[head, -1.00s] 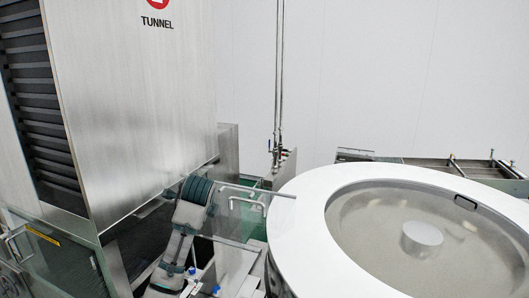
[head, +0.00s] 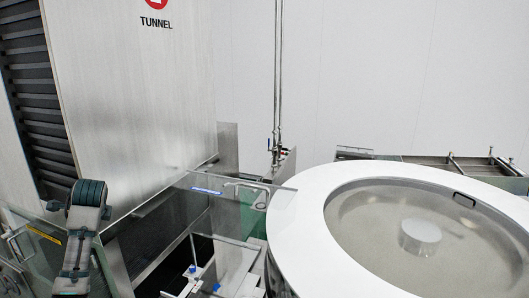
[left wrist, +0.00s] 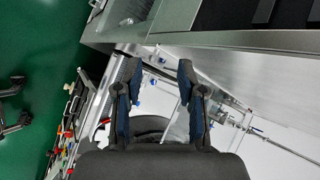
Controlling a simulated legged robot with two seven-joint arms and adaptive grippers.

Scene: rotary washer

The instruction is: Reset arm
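My left arm shows at the lower left of the head view, in front of the tunnel machine (head: 140,110); its gripper fingers are not clearly seen there. In the left wrist view my left gripper (left wrist: 160,80) is open, its two dark fingers spread apart with nothing between them. My right gripper is not in view.
The round rotary washer table (head: 300,225) with a white rim fills the right of the head view. A clear panel with a handle (head: 245,187) stands between it and the tunnel machine. A metal frame (head: 455,165) is behind. Green floor (left wrist: 35,60) shows in the left wrist view.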

